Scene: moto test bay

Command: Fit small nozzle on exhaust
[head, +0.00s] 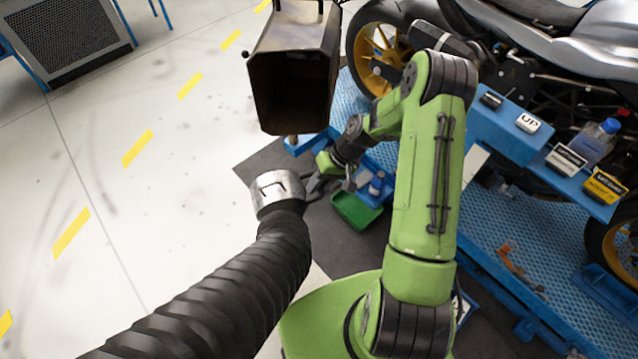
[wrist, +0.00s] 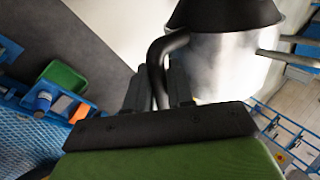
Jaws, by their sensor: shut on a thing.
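A silver cylindrical end piece (head: 277,188) sits on a thick black ribbed hose (head: 215,290) in the head view. In the wrist view the silver piece (wrist: 225,65) is close, at upper right, with a dark tapered part above it. My gripper (head: 316,187) is beside it on its right. In the wrist view my gripper (wrist: 157,85) is shut on a bent black handle (wrist: 168,45) that reaches to the silver piece. A motorcycle (head: 530,55) stands at the right. I cannot make out its exhaust outlet or a separate small nozzle.
A dark, open-mouthed box (head: 293,75) hangs above the silver piece. A green bin (head: 357,212) and a blue perforated platform (head: 510,265) lie to the right. A blue shelf (head: 510,138) carries labelled blocks and a bottle (head: 597,142). The pale floor (head: 140,210) at left is clear.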

